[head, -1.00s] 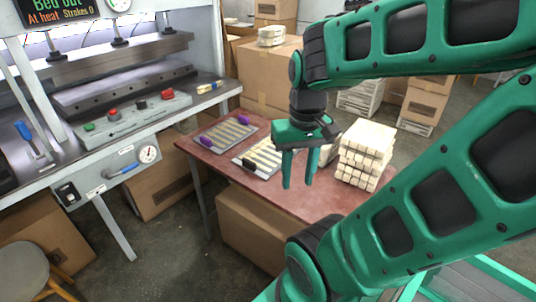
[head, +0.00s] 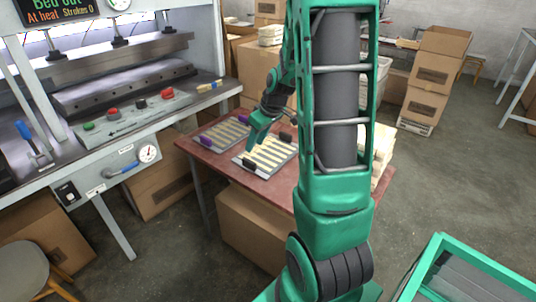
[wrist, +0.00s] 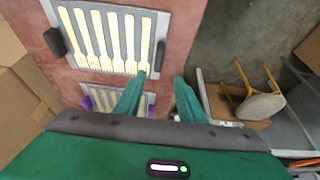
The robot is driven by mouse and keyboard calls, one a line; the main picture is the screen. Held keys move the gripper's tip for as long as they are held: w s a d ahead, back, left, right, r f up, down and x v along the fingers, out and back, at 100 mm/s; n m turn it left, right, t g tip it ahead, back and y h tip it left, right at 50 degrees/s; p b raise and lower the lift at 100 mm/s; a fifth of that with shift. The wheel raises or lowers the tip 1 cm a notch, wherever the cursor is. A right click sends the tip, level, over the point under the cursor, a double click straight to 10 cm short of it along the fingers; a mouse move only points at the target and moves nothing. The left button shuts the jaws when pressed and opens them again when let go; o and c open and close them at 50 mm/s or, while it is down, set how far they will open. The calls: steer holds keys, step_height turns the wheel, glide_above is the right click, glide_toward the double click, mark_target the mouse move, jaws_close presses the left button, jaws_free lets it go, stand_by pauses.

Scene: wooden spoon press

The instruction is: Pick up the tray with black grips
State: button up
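The tray with black grips (head: 284,151) lies flat on the red table, with pale wooden pieces in rows on it. Its near black grip (head: 249,163) and far black grip (head: 285,137) show in the head view. In the wrist view this tray (wrist: 83,62) fills the upper middle, with a black grip (wrist: 55,42) at its left and one at its right (wrist: 160,56). My gripper (wrist: 160,76) is open and empty, its fingers apart near the tray's edge. In the head view my gripper (head: 256,132) is over the tray's left side; contact cannot be told.
A similar tray with purple grips (head: 206,142) lies just left on the red table (head: 222,166). Stacked pale blocks (head: 381,150) stand right, partly behind my arm. The press (head: 120,75) stands left.

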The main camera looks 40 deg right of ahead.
mark_target(249, 160)
steer(key=shift+s+d+x, duration=0.1)
steer(key=shift+d+x, duration=0.05)
steer(key=shift+x, duration=2.3)
steer(key=shift+s+d+x, duration=0.1)
steer(key=shift+s+x, duration=0.05)
steer(key=shift+x, duration=2.35)
steer(key=shift+f, duration=0.1)
jaws_close()
